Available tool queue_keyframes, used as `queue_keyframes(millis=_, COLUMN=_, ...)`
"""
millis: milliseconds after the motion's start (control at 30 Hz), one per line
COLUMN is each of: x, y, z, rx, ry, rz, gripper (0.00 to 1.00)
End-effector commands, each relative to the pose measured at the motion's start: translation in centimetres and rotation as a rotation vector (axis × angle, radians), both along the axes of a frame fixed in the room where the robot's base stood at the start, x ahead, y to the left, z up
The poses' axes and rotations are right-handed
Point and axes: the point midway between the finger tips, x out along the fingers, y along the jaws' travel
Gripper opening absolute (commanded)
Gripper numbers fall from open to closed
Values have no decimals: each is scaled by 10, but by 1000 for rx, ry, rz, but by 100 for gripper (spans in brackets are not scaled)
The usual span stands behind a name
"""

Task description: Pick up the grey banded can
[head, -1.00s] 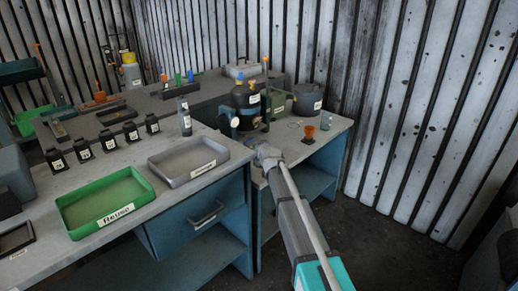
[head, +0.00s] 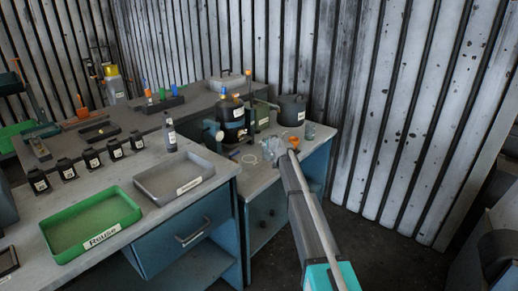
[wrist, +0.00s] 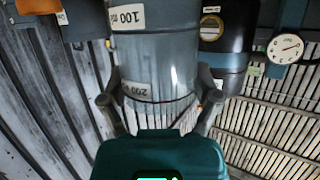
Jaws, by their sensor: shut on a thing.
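The grey banded can (wrist: 158,60) fills the middle of the wrist view. It has dark bands and white labels reading 100 and 200. My gripper (wrist: 160,105) is shut on it, with one finger against each side. In the head view my gripper (head: 274,147) is over the small right-hand bench, near the orange funnel. I cannot make out the held can clearly in the head view, nor whether it still touches the bench.
Close to my gripper are the orange funnel (head: 293,142), a small greyish vessel (head: 310,132), a dark lidded pot (head: 291,110) and a black canister (head: 231,118) with a gauge (wrist: 285,48). A grey tray (head: 148,185) and a green Reuse tray (head: 65,235) lie on the left bench.

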Motion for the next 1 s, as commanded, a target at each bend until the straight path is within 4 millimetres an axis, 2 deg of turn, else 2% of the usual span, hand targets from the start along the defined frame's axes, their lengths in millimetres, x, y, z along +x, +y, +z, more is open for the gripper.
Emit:
queue_keyframes(millis=33, x=10, y=-6, z=0, rx=-1, ry=0, rz=-2, gripper=25)
queue_keyframes(millis=100, x=17, y=-12, z=0, rx=1, ry=0, rz=-1, gripper=25)
queue_keyframes(millis=300, x=28, y=-21, z=0, rx=0, ry=0, rz=0, gripper=25)
queue_keyframes(millis=1000, x=30, y=-24, z=0, rx=0, ry=0, rz=0, gripper=25)
